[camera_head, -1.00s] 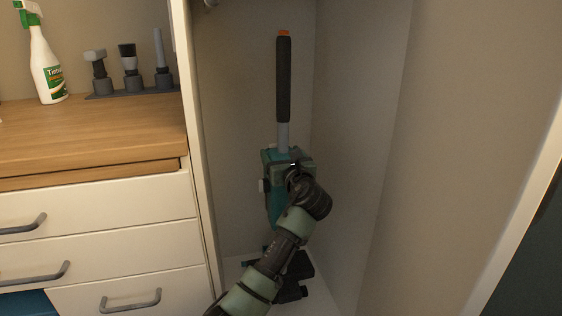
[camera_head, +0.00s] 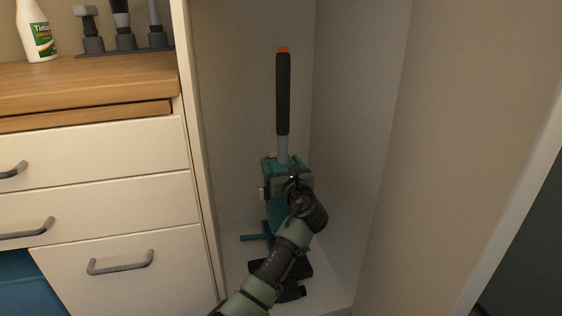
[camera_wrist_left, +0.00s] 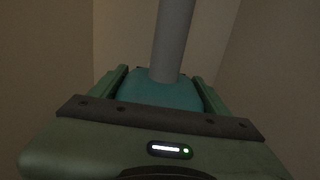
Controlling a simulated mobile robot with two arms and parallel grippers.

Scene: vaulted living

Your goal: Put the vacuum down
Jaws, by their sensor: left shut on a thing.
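The vacuum (camera_head: 283,95) stands upright in the tall closet, with a dark handle, orange tip, grey tube and teal body. My left gripper (camera_head: 287,166) is shut on its teal body, below the tube. In the left wrist view, the teal body (camera_wrist_left: 160,92) sits between the two green fingers, with the grey tube rising from it. The vacuum's teal foot (camera_head: 256,237) shows low over the closet floor (camera_head: 238,270). My arm hides much of its lower part, and I cannot tell whether it touches the floor. My right gripper is not in view.
A closet side wall (camera_head: 355,140) is close on the right. On the left stands a cream drawer unit (camera_head: 100,205) with a wooden top (camera_head: 90,85). A spray bottle (camera_head: 41,35) and a grey rack of brushes (camera_head: 124,40) stand on it.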

